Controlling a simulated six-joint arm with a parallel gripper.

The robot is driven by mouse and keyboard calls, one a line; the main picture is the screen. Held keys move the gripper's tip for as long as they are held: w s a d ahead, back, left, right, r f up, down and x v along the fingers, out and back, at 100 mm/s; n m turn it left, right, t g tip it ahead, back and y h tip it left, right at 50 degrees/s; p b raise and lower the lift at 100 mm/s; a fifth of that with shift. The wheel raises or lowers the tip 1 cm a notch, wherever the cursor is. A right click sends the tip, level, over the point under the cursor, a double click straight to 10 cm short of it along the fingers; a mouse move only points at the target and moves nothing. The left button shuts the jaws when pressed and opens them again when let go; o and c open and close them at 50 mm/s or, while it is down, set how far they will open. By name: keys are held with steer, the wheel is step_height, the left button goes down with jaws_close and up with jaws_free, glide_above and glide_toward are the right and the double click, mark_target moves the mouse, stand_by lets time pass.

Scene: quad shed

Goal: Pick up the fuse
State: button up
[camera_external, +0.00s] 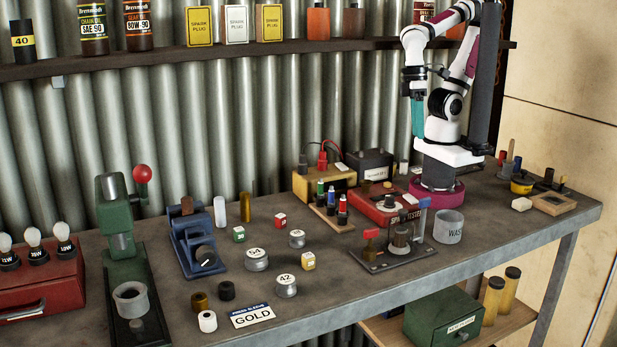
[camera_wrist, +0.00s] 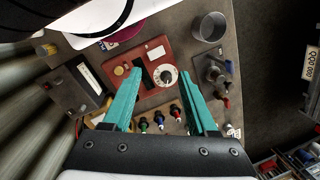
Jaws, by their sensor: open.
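I cannot tell for sure which small part is the fuse. My gripper (camera_external: 418,132) hangs high above the bench at the back right, its teal fingers pointing down. In the wrist view my gripper (camera_wrist: 162,76) is open and empty, its two fingers apart. Beyond and between them is the red spark tester (camera_wrist: 183,58), with a white dial, a dark slot, a brass-coloured knob and a small pale plate on top. The tester also shows in the external view (camera_external: 366,203), beside my base.
Small cubes, numbered weights (camera_external: 286,286) and cylinders cover mid-bench. A green press (camera_external: 118,230) stands left.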

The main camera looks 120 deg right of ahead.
steer(key=shift+o, duration=0.5)
steer(key=shift+a, duration=0.1)
